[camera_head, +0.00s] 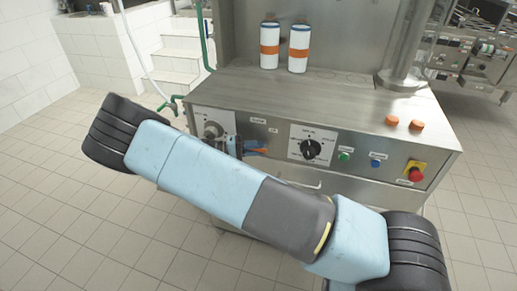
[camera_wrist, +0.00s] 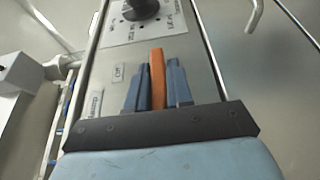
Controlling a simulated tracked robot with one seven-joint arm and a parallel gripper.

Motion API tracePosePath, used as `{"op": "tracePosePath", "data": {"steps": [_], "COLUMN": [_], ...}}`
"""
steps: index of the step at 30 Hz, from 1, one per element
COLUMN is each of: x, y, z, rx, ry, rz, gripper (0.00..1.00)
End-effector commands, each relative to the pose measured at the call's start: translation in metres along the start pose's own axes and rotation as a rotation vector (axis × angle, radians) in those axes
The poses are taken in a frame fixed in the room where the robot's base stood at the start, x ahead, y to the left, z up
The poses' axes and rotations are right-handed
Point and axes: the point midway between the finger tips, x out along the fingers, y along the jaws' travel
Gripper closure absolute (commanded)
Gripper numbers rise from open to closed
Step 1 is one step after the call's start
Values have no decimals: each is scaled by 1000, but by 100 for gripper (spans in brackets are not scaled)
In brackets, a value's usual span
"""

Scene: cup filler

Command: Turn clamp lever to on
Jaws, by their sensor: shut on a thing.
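The clamp lever (camera_wrist: 157,62) is an orange bar on the front panel of the steel machine. In the wrist view it stands upright between the two blue fingers of my gripper (camera_wrist: 159,76), which is shut on it. In the head view a bit of the orange lever (camera_head: 257,152) shows beside my gripper (camera_head: 236,146), at the left part of the panel. My arm hides part of the panel there. Small labels (camera_wrist: 118,72) sit left of the lever in the wrist view; their text is hard to read.
A black dial (camera_head: 311,149) on a white plate is right of the lever. Further right are a green button (camera_head: 345,155), a blue button (camera_head: 377,162) and a red emergency stop (camera_head: 415,174). Two bottles (camera_head: 269,45) (camera_head: 299,48) and orange caps (camera_head: 392,121) stand on top.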

Motion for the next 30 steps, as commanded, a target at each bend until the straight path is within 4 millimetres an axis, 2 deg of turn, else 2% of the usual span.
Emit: {"op": "tracePosePath", "data": {"steps": [10,11,17,26,30], "x": [-2,-2,-2,-1,-2], "y": [-4,-4,-3,1,15], "z": [2,2,1,1,1], "rx": [-7,-7,-5,-3,-3], "ry": [4,4,3,2,3], "rz": [-3,-3,-1,0,-2], "gripper": [100,77,58,58,58]}}
